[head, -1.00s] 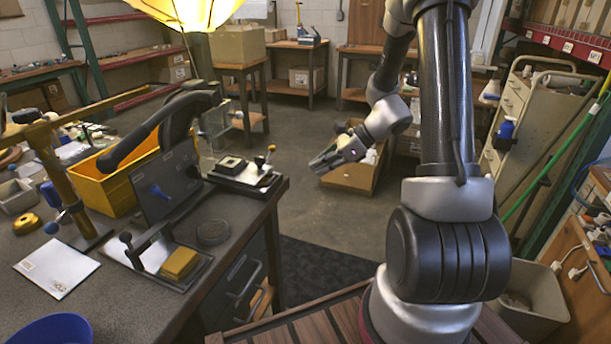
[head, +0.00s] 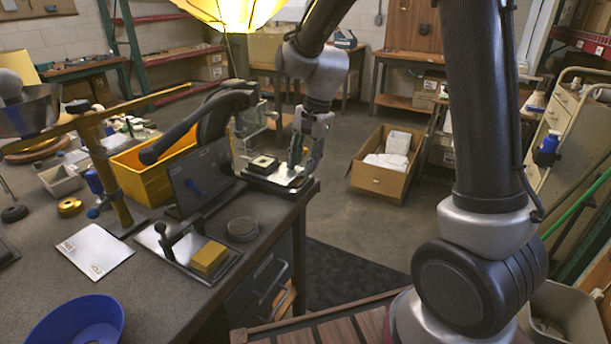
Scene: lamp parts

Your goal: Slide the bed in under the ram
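The bed seems to be the low plate with a dark square block (head: 264,163) on it, at the right corner of the bench. A small upright handle with a yellow top stood at its right end; my gripper now hides it. My gripper (head: 302,165) points down at that end of the plate. Its fingers are close around or beside the handle; I cannot tell whether they touch it or how far they are open. The press with a thick black lever (head: 200,122) stands left of and behind the plate. I cannot make out its ram clearly; panel and lever cover it.
A yellow block (head: 209,257) on a tray, a dark round disc (head: 242,229), a yellow bin (head: 150,165) and a blue bowl (head: 75,322) share the bench. A cardboard box (head: 379,178) sits on the floor.

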